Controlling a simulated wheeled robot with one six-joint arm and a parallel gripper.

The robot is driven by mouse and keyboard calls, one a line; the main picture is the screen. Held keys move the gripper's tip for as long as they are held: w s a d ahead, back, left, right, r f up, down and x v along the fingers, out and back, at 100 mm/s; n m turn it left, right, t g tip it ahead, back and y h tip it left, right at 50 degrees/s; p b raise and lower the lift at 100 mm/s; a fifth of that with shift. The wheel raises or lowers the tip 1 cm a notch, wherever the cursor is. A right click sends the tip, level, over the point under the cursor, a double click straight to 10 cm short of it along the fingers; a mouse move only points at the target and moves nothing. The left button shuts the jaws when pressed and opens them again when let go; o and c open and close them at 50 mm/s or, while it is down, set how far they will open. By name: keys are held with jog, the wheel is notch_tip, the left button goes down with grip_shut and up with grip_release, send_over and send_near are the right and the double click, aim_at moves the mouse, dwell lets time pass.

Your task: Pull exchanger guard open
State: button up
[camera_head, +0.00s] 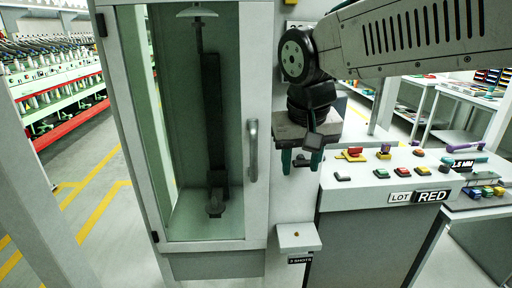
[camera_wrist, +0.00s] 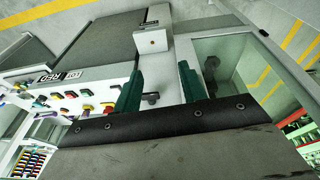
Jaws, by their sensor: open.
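The exchanger guard (camera_head: 258,90) is a tall pale-framed door with a greenish clear pane, standing left of centre in the head view. It looks closed against the post on its right. Its grey upright bar handle (camera_head: 253,150) is on the right-hand frame. My gripper (camera_head: 300,165) points down, open and empty, to the right of the handle and apart from it in the picture. In the wrist view the green fingers of my gripper (camera_wrist: 162,86) are spread, and the guard's pane (camera_wrist: 240,62) lies to their right. I cannot tell the depth gap to the handle.
A console (camera_head: 390,182) with coloured buttons and a "LOT RED" label stands right of the guard. A small white box (camera_head: 298,237) marked "3 SHOTS" juts out below my gripper. Long racks (camera_head: 60,85) stand at the far left. Floor between shows yellow lines and is clear.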

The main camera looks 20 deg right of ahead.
aim_at(253, 139)
jog(key=w+a+m, duration=0.1)
jog(key=w, duration=0.4)
jog(key=w+a+r+m+t, duration=0.1)
jog(key=w, duration=0.4)
jog(key=w+a+r+m, duration=0.1)
jog(key=w+a, duration=0.1)
jog(key=w, duration=0.3)
jog(key=shift+r+h, duration=0.25)
jog(key=shift+h, duration=0.15)
jog(key=shift+w+f, duration=0.25)
jog(key=shift+w, duration=0.05)
jog(key=x, duration=0.7)
jog(key=shift+w, duration=0.15)
grip_shut()
